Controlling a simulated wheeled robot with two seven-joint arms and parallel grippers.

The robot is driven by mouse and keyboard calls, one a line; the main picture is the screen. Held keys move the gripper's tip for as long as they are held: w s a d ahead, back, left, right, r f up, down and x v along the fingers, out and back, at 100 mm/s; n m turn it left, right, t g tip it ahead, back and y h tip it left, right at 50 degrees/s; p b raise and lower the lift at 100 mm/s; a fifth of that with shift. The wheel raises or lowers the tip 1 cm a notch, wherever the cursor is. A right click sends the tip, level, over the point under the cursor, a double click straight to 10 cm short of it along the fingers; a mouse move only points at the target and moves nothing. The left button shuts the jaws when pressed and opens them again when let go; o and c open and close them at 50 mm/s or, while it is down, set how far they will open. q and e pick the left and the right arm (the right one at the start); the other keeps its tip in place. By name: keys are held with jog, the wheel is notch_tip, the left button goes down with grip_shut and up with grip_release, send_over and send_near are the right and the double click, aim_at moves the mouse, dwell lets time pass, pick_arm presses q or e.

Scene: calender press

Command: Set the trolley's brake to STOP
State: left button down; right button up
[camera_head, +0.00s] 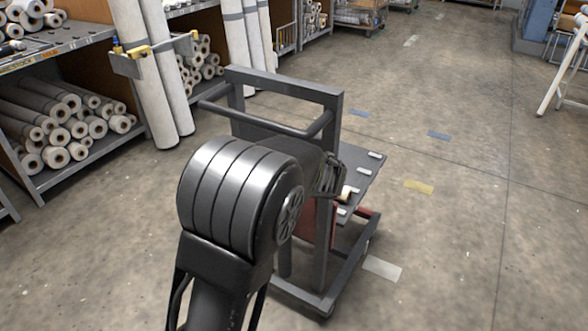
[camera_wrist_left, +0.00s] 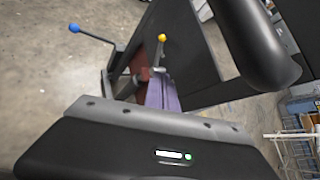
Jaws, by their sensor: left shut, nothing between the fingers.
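The trolley (camera_head: 335,95) is a dark grey upright frame with a handle bar and a low wheeled base. My left arm reaches across it. My left gripper (camera_head: 331,175) is shut and empty beside the frame, partly hidden by my own arm. The left wrist view shows a lever with a yellow knob (camera_wrist_left: 162,38), just beyond the purplish fingers of my left gripper (camera_wrist_left: 164,94). A bent dark rod with a blue ball (camera_wrist_left: 74,29) stands out to the left. I cannot tell which of these is the brake, and no STOP marking is readable. My right gripper is out of view.
A shelf (camera_head: 75,40) with many rolls stands at the left, and tall upright rolls (camera_head: 150,75) stand in a holder behind the trolley. The concrete floor to the right is clear, with taped marks. A white-legged stand (camera_head: 560,70) is at the far right.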

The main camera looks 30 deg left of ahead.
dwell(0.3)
pick_arm(q)
jog(key=s+d+f+n+g+h, duration=0.1)
jog(key=s+d+f+n+h, duration=0.4)
jog(key=d+f, duration=0.65)
jog(key=s+d+f+n+g+h, duration=0.1)
jog(key=s+d+f+n+h, duration=0.35)
jog(key=d+f, duration=0.65)
jog(key=s+d+f+n+g+h, duration=0.1)
jog(key=s+d+f+n, duration=0.2)
jog(key=s, duration=0.4)
jog(key=s+d+f+n+g+h+p, duration=0.1)
jog(key=s+d+f+n+g, duration=0.1)
jog(key=s, duration=0.6)
jog(key=s+d+f+n+g+h, duration=0.1)
jog(key=s+d+f+n, duration=0.4)
jog(key=s+f+n, duration=0.1)
jog(key=shift+s+f+n+g+p, duration=0.25)
jog(key=shift+s+n+g+p, duration=0.05)
jog(key=shift+s+n, duration=0.7)
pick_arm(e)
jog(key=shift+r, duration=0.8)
pick_arm(q)
jog(key=shift+w+h, duration=0.15)
jog(key=shift+h, duration=0.1)
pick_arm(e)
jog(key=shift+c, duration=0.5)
